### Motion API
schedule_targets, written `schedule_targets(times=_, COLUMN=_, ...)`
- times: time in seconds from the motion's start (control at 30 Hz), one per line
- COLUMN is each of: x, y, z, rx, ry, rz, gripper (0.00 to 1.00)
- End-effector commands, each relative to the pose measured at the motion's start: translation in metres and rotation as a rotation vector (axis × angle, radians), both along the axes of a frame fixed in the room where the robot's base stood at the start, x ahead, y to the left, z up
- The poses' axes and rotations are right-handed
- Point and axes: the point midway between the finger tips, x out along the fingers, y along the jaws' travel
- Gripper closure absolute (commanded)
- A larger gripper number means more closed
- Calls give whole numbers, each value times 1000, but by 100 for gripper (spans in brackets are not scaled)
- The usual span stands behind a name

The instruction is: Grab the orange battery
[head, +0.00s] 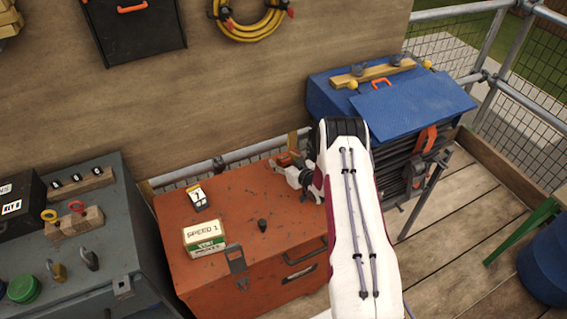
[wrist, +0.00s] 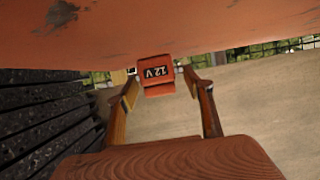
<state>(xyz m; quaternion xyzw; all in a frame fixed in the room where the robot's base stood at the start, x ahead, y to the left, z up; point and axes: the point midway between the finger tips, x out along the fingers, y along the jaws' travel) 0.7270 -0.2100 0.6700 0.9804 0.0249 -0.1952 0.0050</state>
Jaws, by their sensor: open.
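The orange battery (wrist: 155,76), marked "12 V", shows in the middle of the wrist view against the orange chest's surface (wrist: 220,30). My gripper (wrist: 161,82) is open, with one finger on each side of the battery in that view and a visible gap on both sides. I cannot tell how far the battery sits between or beyond the fingertips. In the head view my gripper (head: 285,166) is low at the back right of the orange chest (head: 250,225). The battery cannot be made out clearly there beside the gripper and arm.
A grey chest (head: 100,205) is at left. A blue-topped toolbox (head: 410,105) stands close right of my arm. A plywood wall rises behind.

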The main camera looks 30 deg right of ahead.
Motion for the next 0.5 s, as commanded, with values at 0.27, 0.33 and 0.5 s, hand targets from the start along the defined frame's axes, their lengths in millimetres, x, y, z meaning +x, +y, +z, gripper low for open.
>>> schedule_targets(times=0.27, x=0, y=0, z=0, rx=0, ry=0, rz=0, gripper=49)
schedule_targets(times=0.33, x=0, y=0, z=0, rx=0, ry=0, rz=0, gripper=62)
schedule_targets(times=0.5, x=0, y=0, z=0, rx=0, ry=0, rz=0, gripper=96)
